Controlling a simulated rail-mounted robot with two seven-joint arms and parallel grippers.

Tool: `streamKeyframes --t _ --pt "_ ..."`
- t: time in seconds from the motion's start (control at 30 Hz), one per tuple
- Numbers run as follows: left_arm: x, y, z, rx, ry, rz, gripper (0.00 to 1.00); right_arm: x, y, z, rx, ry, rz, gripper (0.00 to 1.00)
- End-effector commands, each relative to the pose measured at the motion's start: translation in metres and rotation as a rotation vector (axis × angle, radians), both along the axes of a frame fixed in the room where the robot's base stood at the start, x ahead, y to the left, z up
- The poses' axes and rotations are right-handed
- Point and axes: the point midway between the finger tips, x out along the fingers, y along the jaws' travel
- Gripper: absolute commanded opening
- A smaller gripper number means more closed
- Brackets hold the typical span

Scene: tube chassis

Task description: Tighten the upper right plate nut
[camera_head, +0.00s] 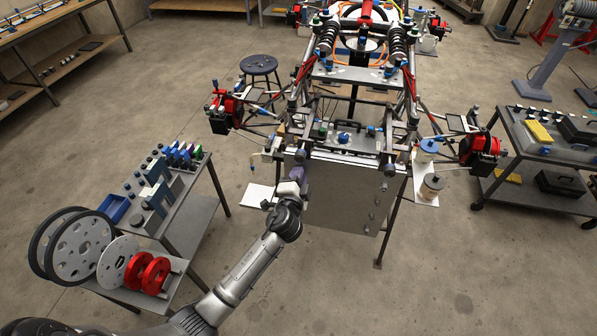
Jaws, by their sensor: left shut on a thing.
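A grey plate (345,200) stands upright at the near end of the tube chassis (352,75). Several small dark fittings run down the plate's right side, the uppermost one (387,170) near its upper right corner. They are too small for me to tell which are nuts. My left gripper (297,178) is at the plate's upper left edge, well left of that fitting. It is shut on a small dark piece that its fingers mostly hide. I cannot tell whether the piece touches the plate. My right gripper is not in view.
A left bench (190,200) holds blue bins and small parts, with large discs and red wheels (150,275) at its near end. A right cart (545,150) carries cases. Spools (430,187) stand right of the plate. The floor in front is clear.

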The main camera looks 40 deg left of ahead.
Motion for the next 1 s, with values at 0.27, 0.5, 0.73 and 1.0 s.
streamKeyframes --t 0.27,0.5,0.73,1.0 --pt "0.000 -0.001 0.002 0.209 0.102 -0.002 0.00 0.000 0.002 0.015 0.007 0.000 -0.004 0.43" --pt "0.000 -0.001 0.002 0.336 0.165 -0.002 0.00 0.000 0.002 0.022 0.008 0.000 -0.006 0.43" --pt "0.000 -0.001 0.001 0.404 0.198 -0.001 0.00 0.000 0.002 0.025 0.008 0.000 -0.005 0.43" --pt "0.000 -0.001 0.000 0.430 0.211 -0.002 0.00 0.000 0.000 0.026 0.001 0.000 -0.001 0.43"
